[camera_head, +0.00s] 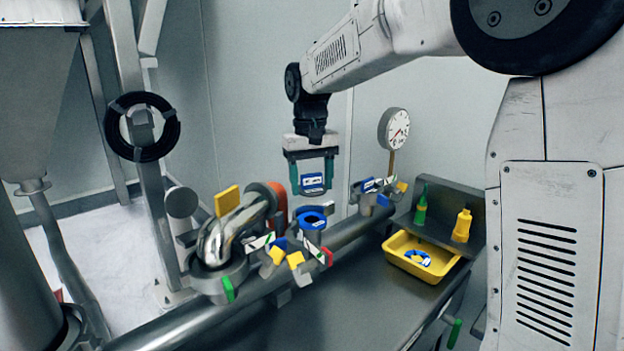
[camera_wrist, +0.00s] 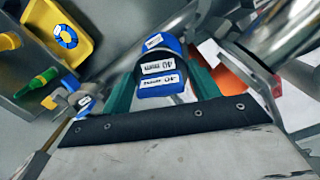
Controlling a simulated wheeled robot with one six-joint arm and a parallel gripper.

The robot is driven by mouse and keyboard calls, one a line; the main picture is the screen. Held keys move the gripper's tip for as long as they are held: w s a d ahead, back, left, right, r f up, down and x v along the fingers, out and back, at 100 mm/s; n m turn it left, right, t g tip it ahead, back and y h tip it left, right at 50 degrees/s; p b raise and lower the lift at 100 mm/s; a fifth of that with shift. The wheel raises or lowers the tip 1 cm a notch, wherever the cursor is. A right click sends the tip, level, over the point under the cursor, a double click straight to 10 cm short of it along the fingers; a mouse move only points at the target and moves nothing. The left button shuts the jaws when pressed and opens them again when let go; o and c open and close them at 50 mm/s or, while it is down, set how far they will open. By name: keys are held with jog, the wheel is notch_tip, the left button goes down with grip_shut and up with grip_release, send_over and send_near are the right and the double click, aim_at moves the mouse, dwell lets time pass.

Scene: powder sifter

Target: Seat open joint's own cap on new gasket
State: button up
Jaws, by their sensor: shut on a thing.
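My gripper (camera_head: 312,181), with teal fingers, is shut on a blue cap (camera_head: 313,190) with white labels. The cap hangs between the fingers. In the wrist view the labelled cap (camera_wrist: 160,80) sits between the teal fingers. In the head view the open joint (camera_head: 312,236) is below my gripper, with a blue ring gasket (camera_head: 313,218) on its top. A gap shows between cap and gasket. Yellow clamp parts (camera_head: 296,260) are beside this joint. In the wrist view I cannot tell how the cap lines up with the gasket.
A bent shiny pipe (camera_head: 228,236) and an orange part (camera_head: 279,203) stand left of the open joint. Another joint with blue and yellow parts (camera_head: 371,196) is to the right. A yellow tray (camera_head: 397,261) holds a blue ring (camera_head: 418,257). Green (camera_head: 420,210) and yellow (camera_head: 462,226) bottles stand behind it.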

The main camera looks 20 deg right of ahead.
jog(key=shift+f, duration=2.8)
jog(key=shift+s+f, duration=0.15)
jog(key=shift+f, duration=0.2)
